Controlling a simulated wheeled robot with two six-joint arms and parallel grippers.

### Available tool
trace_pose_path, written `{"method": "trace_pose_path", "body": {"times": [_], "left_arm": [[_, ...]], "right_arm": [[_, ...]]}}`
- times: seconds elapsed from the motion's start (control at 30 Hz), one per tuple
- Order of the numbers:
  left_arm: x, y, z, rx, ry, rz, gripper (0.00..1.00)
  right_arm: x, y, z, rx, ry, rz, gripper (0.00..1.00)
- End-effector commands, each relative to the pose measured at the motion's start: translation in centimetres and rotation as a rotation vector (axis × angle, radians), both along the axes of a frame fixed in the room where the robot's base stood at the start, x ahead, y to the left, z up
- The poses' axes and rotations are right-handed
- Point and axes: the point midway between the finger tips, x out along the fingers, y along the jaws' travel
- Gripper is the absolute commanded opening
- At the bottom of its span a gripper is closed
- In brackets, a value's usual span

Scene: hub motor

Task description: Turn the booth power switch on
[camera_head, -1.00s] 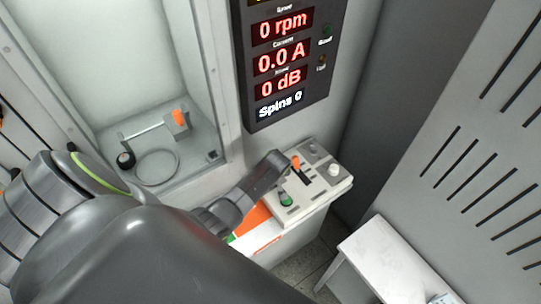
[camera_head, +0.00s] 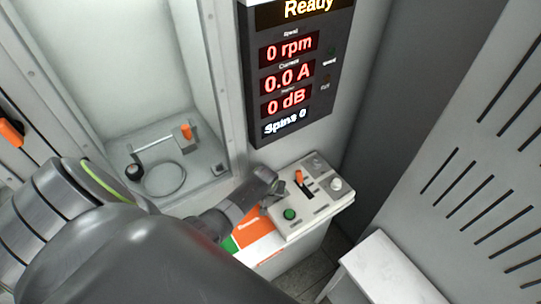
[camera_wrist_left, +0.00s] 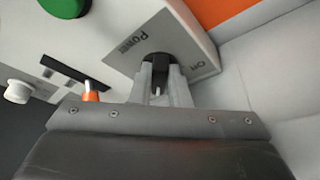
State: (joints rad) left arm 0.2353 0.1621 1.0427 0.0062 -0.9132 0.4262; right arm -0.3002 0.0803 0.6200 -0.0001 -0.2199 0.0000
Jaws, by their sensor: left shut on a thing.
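The booth power switch (camera_wrist_left: 160,68) is a small dark toggle in a dark round recess in the left wrist view. The word "Power" is printed to its left and "Off" to its right. My left gripper (camera_wrist_left: 162,85) is shut on the switch, with one finger on each side. Which way the switch is set I cannot tell. In the head view my left gripper (camera_head: 274,186) is at the left edge of the control box (camera_head: 318,208) and hides the switch. My right gripper is not in view.
The box carries a green button (camera_head: 290,214), an orange lever (camera_head: 299,176) and a white knob (camera_head: 335,184). A display (camera_head: 288,75) above reads "Ready", 0 rpm, 0.0 A and 0 dB. An enclosure (camera_head: 200,155) stands left, a white table (camera_head: 385,265) lower right.

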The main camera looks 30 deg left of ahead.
Motion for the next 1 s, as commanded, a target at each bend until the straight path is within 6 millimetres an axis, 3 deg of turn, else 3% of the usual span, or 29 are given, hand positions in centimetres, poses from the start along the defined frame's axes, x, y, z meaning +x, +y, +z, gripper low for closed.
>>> {"method": "trace_pose_path", "body": {"times": [0.27, 0.3, 0.47, 0.77, 1.0], "left_arm": [[0.0, 0.0, 0.0, 0.001, 0.000, -0.003, 0.00], [0.0, 0.0, 0.0, 0.001, 0.000, -0.003, 0.18], [0.0, 0.0, 0.0, 0.001, 0.000, -0.002, 0.37], [0.0, 0.0, 0.1, 0.000, 0.000, -0.001, 0.37], [-0.5, -0.2, 1.2, 0.000, -0.002, 0.000, 0.37]], "right_arm": [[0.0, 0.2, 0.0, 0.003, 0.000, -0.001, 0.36], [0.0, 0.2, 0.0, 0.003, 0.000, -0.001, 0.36], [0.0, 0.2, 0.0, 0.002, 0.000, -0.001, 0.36], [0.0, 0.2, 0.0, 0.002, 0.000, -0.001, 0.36], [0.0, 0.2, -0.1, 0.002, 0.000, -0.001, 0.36]]}}
